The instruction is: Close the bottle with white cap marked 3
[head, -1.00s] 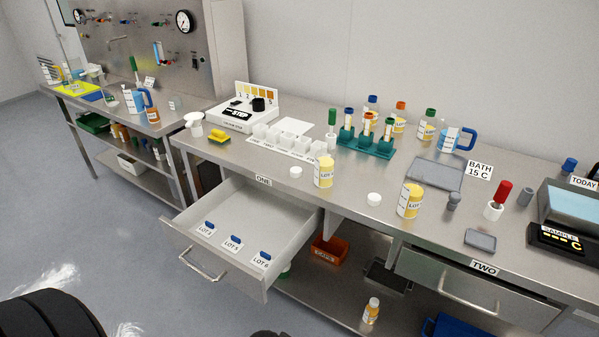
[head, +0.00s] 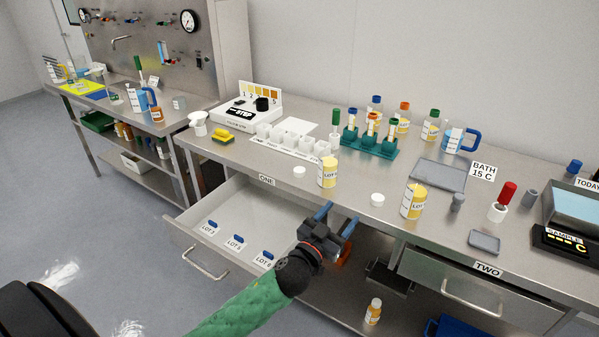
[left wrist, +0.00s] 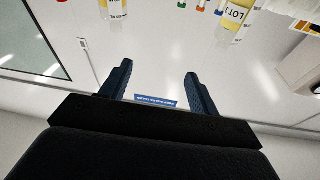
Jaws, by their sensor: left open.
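Two yellow bottles with white labels stand uncapped on the steel bench: one (head: 327,173) behind the open drawer, one (head: 413,201) further right. A white cap (head: 299,171) lies left of the first bottle, and another white cap (head: 377,199) lies between the bottles. I cannot read a mark on either cap. My left gripper (head: 337,219) is open and empty in front of the bench edge, over the drawer's right side. In the left wrist view its fingers (left wrist: 158,72) are apart with nothing between them; a bottle labelled LOT, seemingly 3 (left wrist: 235,14), shows at the top.
A teal rack (head: 367,151) with tubes, a grey tray (head: 437,175) and a red-handled tool (head: 503,196) in a white holder stand on the bench. The bench front between the bottles is mostly clear.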

